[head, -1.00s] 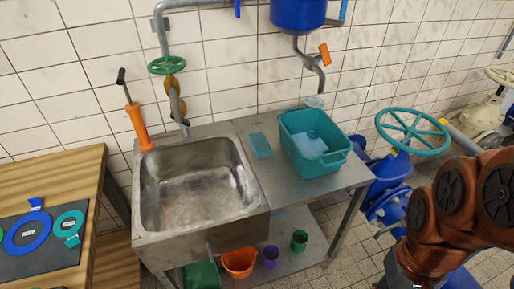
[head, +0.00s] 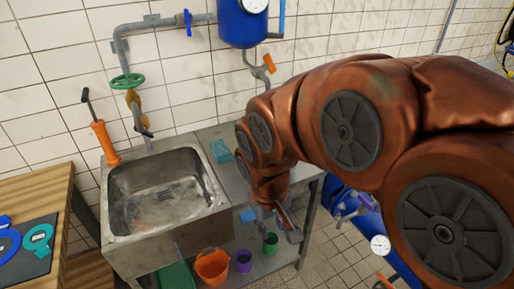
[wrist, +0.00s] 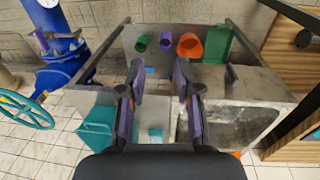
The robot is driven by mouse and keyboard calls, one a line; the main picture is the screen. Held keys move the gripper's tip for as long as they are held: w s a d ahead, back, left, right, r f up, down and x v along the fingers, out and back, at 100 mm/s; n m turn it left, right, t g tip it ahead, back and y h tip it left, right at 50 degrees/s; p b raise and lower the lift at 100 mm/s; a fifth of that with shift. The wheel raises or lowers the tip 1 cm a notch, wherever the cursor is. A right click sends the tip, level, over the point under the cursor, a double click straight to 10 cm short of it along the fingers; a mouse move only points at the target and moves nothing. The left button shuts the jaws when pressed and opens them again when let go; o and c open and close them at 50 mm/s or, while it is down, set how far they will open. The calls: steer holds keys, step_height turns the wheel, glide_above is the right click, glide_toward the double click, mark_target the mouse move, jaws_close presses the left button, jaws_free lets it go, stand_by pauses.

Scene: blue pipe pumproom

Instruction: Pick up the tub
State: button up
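The teal tub (wrist: 96,128) sits on the steel counter beside the sink and shows in the wrist view at lower left. In the head view my arm hides it. My gripper (wrist: 158,70) is open, with its two dark fingers apart and the tub outside them, to their left in the wrist view. In the head view my gripper (head: 280,218) hangs at the counter's front edge, partly hidden by my wrist. No held object shows between the fingers.
The steel sink (head: 165,195) is left of my gripper. A teal sponge-like block (head: 221,151) lies on the counter. An orange bucket (head: 212,267), a purple cup (head: 244,262) and a green cup (head: 270,244) stand on the lower shelf. A teal handwheel (wrist: 25,110) is beyond the tub.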

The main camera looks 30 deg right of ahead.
steer(key=w+d+f+m+t+h, duration=0.1)
steer(key=w+d+t, duration=0.2)
steer(key=w+d, duration=0.75)
steer(key=w+d+f+t+h, duration=0.1)
steer(key=w+d+t, duration=0.3)
steer(key=w+d, duration=0.65)
steer(key=w+d+f+t+y, duration=0.1)
steer(key=w+d+t, duration=0.1)
steer(key=w+d, duration=0.1)
steer(key=w+d+f+t, duration=0.1)
steer(key=w+d+t, duration=0.1)
steer(key=d, duration=0.3)
steer(key=w+d+f+t+y, duration=0.1)
steer(key=w+d+t, duration=0.1)
steer(key=w+d, duration=0.1)
steer(key=shift+w+d+f+y, duration=0.3)
steer(key=shift+w+d, duration=0.1)
steer(key=shift+w, duration=0.2)
steer(key=shift+r+p+x, duration=0.2)
steer(key=shift+p+x, duration=1.05)
steer(key=shift+x, duration=2.7)
steer(key=shift+d, duration=0.15)
jaws_close()
